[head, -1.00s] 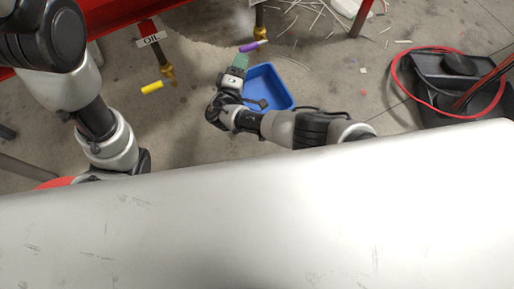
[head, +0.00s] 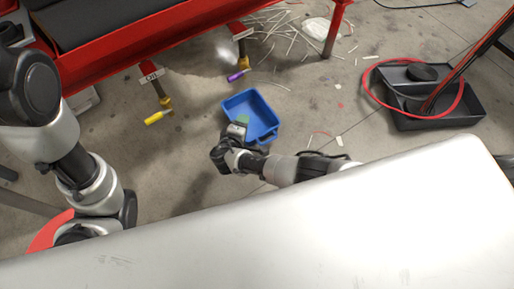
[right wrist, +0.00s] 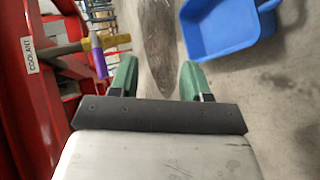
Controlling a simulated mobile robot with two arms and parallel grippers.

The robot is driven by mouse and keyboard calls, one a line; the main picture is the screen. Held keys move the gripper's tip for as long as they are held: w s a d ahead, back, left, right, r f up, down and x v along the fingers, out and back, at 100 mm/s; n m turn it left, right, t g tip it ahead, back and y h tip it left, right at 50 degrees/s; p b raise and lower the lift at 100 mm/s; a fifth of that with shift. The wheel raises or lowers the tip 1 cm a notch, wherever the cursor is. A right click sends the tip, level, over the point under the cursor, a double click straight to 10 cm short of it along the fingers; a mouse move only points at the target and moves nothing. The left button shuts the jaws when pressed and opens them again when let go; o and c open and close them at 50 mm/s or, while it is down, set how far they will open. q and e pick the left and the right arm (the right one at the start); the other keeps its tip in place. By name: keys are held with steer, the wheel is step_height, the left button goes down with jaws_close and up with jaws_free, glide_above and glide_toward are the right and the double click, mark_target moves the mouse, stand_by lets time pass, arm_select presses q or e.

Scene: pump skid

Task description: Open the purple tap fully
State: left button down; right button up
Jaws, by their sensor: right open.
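The purple tap handle (head: 237,76) is at the lower end of a brass pipe under the red skid, at upper middle in the head view. In the right wrist view the purple handle (right wrist: 98,56) lies across the line of the brass pipe (right wrist: 68,48), left of my fingers. My right gripper (head: 243,119) is below the tap in the head view, over the blue tray, apart from the handle. Its green fingers (right wrist: 158,78) are spread with nothing between them. My left arm shows at left; its gripper is out of view.
A yellow tap handle (head: 155,118) hangs left of the purple one. The blue tray (head: 262,104) is on the concrete floor near my right gripper. A black tray (head: 440,118) with a red hose lies at right. Thin scraps litter the floor behind.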

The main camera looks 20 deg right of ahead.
steer(key=s+d+f+g+y+p, duration=0.2)
steer(key=s+g+p, duration=0.3)
steer(key=s+p, duration=0.3)
steer(key=shift+s+f+m+y, duration=0.2)
steer(key=shift+s+m+y, duration=0.15)
steer(key=shift+s, duration=0.9)
steer(key=shift+d, duration=0.1)
